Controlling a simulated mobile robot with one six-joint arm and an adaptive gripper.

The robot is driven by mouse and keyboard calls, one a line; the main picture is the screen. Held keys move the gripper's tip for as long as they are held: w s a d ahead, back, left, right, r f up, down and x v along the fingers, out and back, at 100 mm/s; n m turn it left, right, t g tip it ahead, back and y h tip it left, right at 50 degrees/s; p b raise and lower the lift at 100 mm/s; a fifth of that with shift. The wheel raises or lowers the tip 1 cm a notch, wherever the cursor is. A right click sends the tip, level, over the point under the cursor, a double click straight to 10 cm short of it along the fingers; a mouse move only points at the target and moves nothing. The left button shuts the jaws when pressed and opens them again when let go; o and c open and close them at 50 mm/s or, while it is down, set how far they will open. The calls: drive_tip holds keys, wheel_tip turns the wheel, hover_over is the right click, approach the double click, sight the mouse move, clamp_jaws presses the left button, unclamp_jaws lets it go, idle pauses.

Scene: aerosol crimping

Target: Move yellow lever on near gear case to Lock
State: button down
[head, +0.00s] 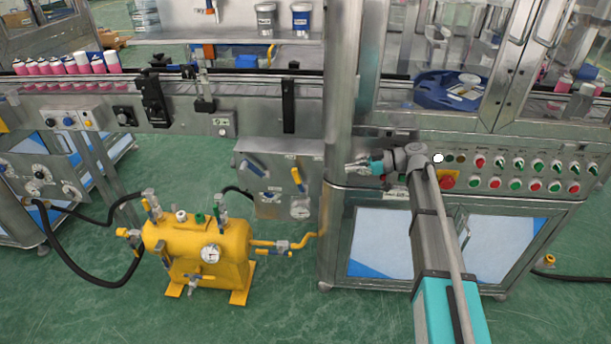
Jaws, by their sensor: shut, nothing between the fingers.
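The yellow lever (298,178) is on the front of a grey metal gear case (268,208), below the conveyor in the middle of the head view. It leans, with its upper end to the left. A blue lever (254,168) is on the same case, to its left. Lock markings are too small to read. My gripper (350,165) is shut and empty. It points left, to the right of the yellow lever and apart from it, in front of the steel column.
A yellow tank (200,248) with a gauge and valves stands on the floor at left. A steel column (342,110) rises beside the case. A button panel (515,173) lies to the right. Black hoses (90,283) run at left. Green floor is open in front.

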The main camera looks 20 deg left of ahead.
sight(299, 176)
drive_tip(key=shift+a, duration=0.1)
drive_tip(key=b+x, duration=0.3)
drive_tip(key=x, duration=0.9)
drive_tip(key=shift+a+f+b, duration=0.1)
drive_tip(key=shift+f+b, duration=0.05)
drive_tip(key=shift+b, duration=0.15)
drive_tip(key=shift+x, duration=0.8)
drive_tip(key=shift+s, duration=0.1)
drive_tip(key=shift+s+a, duration=0.25)
drive_tip(key=shift+a, duration=0.85)
drive_tip(key=shift+d, duration=0.1)
drive_tip(key=w+d+r+p, duration=0.3)
drive_tip(key=d+r+p, duration=0.3)
drive_tip(key=d, duration=0.5)
drive_tip(key=shift+d+r+p, duration=0.35)
drive_tip(key=shift+d+r, duration=0.05)
drive_tip(key=shift+r, duration=0.2)
